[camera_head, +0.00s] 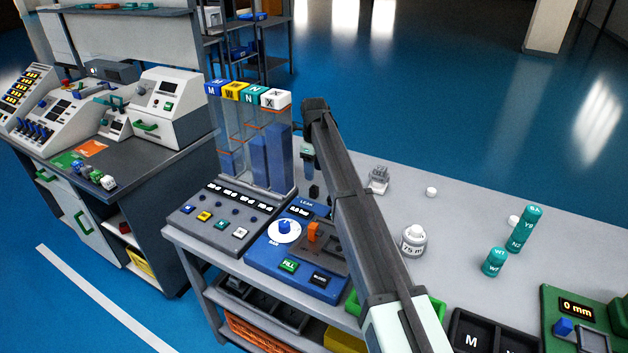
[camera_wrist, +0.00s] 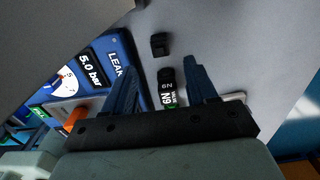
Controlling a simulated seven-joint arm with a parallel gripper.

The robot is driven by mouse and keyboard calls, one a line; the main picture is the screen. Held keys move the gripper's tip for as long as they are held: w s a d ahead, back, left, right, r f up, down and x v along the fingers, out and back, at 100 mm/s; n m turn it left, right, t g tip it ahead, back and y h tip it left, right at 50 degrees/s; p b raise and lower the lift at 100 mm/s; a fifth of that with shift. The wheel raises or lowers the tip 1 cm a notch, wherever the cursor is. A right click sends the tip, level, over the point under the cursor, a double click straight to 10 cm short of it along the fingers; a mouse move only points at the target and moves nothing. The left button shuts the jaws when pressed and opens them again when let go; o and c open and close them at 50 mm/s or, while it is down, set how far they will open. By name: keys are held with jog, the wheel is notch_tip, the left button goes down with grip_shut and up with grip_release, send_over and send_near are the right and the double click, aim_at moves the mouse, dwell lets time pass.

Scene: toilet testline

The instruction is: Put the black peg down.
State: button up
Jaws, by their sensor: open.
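My gripper (camera_wrist: 158,78) is open, with its two blue-grey fingers spread apart. Between the fingers, in the wrist view, a black peg (camera_wrist: 167,90) with white lettering shows, with a gap on either side. I cannot tell whether it stands or lies. A smaller plain black block (camera_wrist: 160,45) is on the grey table just beyond the fingertips. In the head view my gripper (camera_head: 308,172) points down behind the blue leak tester, partly hidden by my arm. A small dark piece (camera_head: 314,191) shows just below it; I cannot tell which black thing it is.
The blue leak tester (camera_head: 262,262), also in the wrist view (camera_wrist: 122,55), is close beside the gripper. The clear column stand (camera_head: 255,150) rises to its left.

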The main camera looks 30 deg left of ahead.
aim_at(314, 186)
jog(key=shift+r, duration=1.75)
